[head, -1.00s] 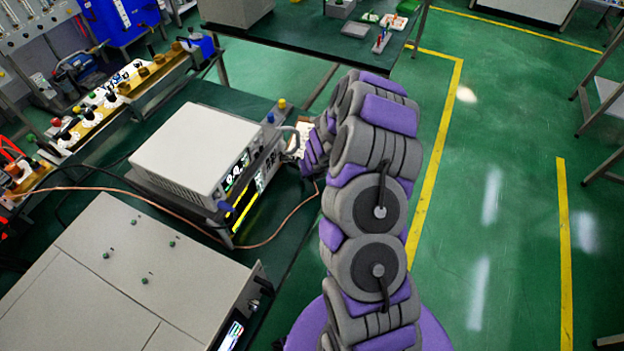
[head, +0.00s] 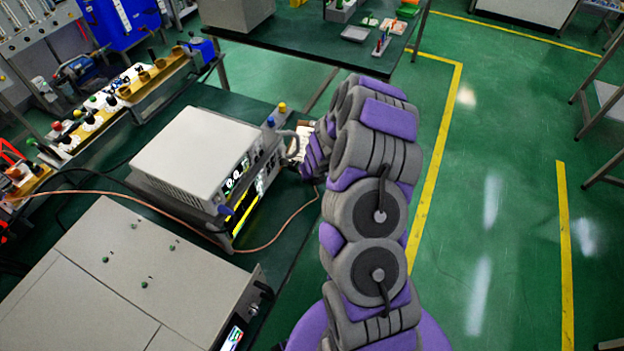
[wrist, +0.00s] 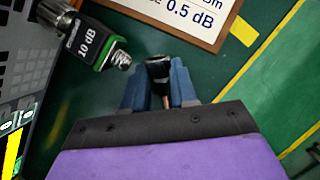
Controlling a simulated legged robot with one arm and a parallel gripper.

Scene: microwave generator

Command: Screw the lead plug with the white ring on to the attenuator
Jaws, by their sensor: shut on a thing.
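In the wrist view, my gripper (wrist: 160,88) is shut on a dark lead plug (wrist: 158,68) with a copper-coloured lead below it. A pale band shows near the plug's end, but I cannot clearly make out the white ring. The attenuator (wrist: 88,46), a green and black block marked "10 dB", sits to the left with its threaded metal end (wrist: 120,60) pointing toward the plug. The plug and this threaded end look apart. In the head view my arm hides the gripper tips and the attenuator.
A sign reading "0.5 dB" (wrist: 185,14) lies beyond the plug. The white-topped instrument (head: 195,150) stands on the green bench, with a copper-coloured lead (head: 290,222) running past its front. A larger grey instrument (head: 110,270) is nearer. Open floor (head: 500,200) lies to the right.

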